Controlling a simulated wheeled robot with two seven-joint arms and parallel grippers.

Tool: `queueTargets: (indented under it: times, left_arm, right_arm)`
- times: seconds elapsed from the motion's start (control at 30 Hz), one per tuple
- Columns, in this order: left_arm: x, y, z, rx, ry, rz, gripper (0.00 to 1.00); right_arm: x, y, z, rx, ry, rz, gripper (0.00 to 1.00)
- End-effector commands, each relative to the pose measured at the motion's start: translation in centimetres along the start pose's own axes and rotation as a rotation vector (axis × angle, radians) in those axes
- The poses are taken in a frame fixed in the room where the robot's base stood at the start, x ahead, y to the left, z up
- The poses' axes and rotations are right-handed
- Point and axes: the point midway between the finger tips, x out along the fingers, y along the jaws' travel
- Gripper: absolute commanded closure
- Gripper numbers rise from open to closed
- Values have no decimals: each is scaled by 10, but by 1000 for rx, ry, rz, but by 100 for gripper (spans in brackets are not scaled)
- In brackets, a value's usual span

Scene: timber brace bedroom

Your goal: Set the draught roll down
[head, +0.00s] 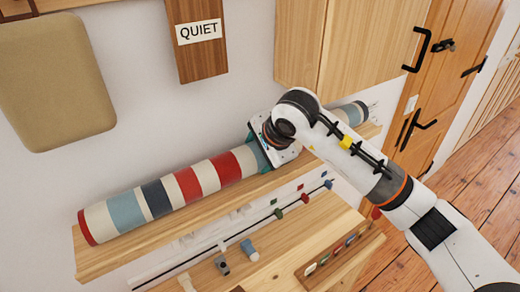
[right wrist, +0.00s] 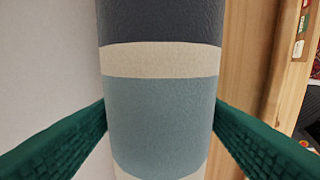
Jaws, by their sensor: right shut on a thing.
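The draught roll (head: 157,198) is a long striped cloth roll in red, cream, blue and dark grey. In the head view it lies lengthwise along a wooden shelf (head: 100,262) against the wall. My right gripper (head: 266,150) is shut around the roll, right of its middle. In the right wrist view the green fingers press on both sides of the roll (right wrist: 160,120) at a light blue band. The arm hides part of the roll, and its far end shows beyond the wrist. I cannot tell whether its underside touches the shelf. My left gripper is not in view.
Below the shelf is a rail with coloured pegs (head: 278,213) and a lower wooden surface (head: 290,245). A wooden cabinet (head: 345,45) hangs above the shelf's right part. A QUIET sign (head: 198,32) and a tan cushion (head: 55,85) hang on the wall. A door (head: 450,90) stands at right.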

Motion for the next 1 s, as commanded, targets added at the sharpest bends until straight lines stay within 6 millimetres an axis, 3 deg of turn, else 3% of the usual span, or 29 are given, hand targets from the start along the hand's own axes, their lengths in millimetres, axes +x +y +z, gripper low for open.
queueTargets:
  times: [0.07, 0.47, 0.8, 1.0]
  left_arm:
    - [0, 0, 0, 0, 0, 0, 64]
    - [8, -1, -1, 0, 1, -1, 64]
    - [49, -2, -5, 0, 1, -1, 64]
    - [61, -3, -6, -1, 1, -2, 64]
  right_arm:
    - [0, 0, 0, 0, 1, 0, 26]
    - [-8, 0, 0, 0, 0, 4, 26]
    - [-74, -2, 0, -2, -4, 7, 26]
    - [-107, -1, 0, 0, -3, 4, 26]
